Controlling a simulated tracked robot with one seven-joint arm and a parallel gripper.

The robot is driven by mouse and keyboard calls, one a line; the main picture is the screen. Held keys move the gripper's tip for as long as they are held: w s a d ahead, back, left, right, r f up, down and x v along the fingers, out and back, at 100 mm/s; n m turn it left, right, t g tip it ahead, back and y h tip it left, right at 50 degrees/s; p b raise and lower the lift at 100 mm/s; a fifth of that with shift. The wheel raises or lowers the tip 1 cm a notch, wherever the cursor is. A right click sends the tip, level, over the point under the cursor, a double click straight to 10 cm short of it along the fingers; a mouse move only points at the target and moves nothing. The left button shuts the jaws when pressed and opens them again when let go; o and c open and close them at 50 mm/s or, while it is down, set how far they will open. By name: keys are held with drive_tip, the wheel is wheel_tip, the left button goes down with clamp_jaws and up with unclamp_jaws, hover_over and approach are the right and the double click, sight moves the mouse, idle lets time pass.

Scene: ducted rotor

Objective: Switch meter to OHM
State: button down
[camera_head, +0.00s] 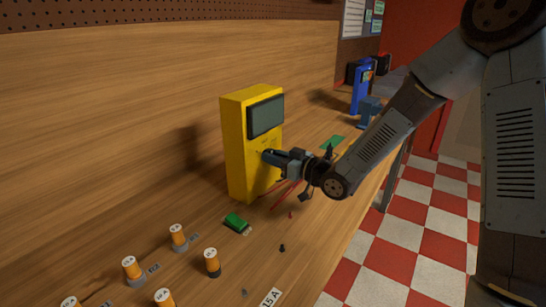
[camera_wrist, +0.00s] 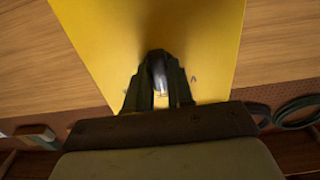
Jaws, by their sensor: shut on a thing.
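The yellow meter (camera_head: 236,150) stands upright on the wooden bench, with a dark screen (camera_head: 266,117) high on its front. It fills the upper middle of the wrist view (camera_wrist: 100,35). My gripper (camera_head: 268,156) reaches the meter's front below the screen. In the wrist view my gripper's dark fingers (camera_wrist: 158,85) are closed around a small grey, shiny piece, the meter's dial knob (camera_wrist: 160,75), against the yellow face. The fingers hide most of the knob. The markings around it are too small to read, so its setting cannot be told.
Red leads (camera_head: 284,194) lie by the meter's foot. A blue device (camera_head: 361,88) stands farther back. The bench's right edge drops to the checkered floor.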

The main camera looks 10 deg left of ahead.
drive_tip(key=m, duration=0.3)
drive_tip(key=d+m, duration=0.1)
drive_tip(key=m, duration=0.3)
drive_tip(key=w+m, duration=0.1)
drive_tip(key=m, duration=0.3)
drive_tip(key=shift+d+f, duration=0.15)
drive_tip(key=shift+d, duration=0.05)
idle(0.6)
drive_tip(key=c, duration=1.3)
unclamp_jaws()
drive_tip(key=o, duration=0.3)
drive_tip(key=shift+s+a, duration=0.2)
